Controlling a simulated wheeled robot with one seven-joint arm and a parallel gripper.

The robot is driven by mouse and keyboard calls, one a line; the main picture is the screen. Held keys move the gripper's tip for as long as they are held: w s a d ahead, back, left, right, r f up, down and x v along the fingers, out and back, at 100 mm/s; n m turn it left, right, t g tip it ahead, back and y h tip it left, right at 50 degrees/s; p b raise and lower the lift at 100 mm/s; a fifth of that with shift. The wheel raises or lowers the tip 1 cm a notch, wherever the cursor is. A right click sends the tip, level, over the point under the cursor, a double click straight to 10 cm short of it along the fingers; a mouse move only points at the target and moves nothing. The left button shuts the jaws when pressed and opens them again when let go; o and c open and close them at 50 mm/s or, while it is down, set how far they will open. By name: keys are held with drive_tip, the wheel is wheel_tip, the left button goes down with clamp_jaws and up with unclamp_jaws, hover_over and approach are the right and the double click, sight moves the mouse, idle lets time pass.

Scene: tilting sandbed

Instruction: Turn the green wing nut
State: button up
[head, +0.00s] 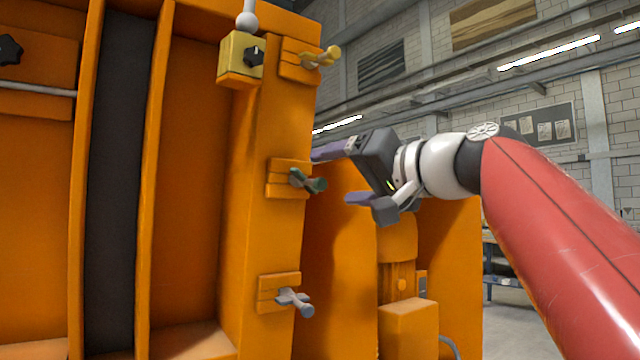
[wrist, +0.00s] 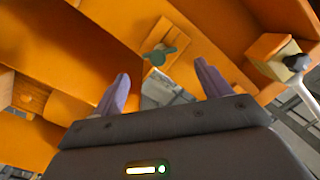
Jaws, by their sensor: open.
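The green wing nut (head: 307,181) sits on a small orange block on the side of the orange frame, the middle one of three wing nuts in the head view. It also shows in the wrist view (wrist: 160,56), just beyond and between the fingertips. My gripper (head: 330,175) is open, with purple fingers, to the right of the green wing nut. In the wrist view my gripper (wrist: 160,80) has its two fingers spread apart with nothing between them. The fingers appear apart from the nut.
A yellow wing nut (head: 322,57) is above and a grey wing nut (head: 295,300) below on the same orange post. A yellow box with a black knob (head: 240,58) is at the top; it also shows in the wrist view (wrist: 272,58). Orange panels (head: 345,250) stand behind my gripper.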

sight(322, 180)
drive_tip(key=p+x, duration=0.1)
drive_tip(key=x, duration=0.6)
drive_tip(key=shift+w+a, duration=0.15)
drive_tip(key=shift+c, duration=0.2)
drive_tip(key=c, duration=0.9)
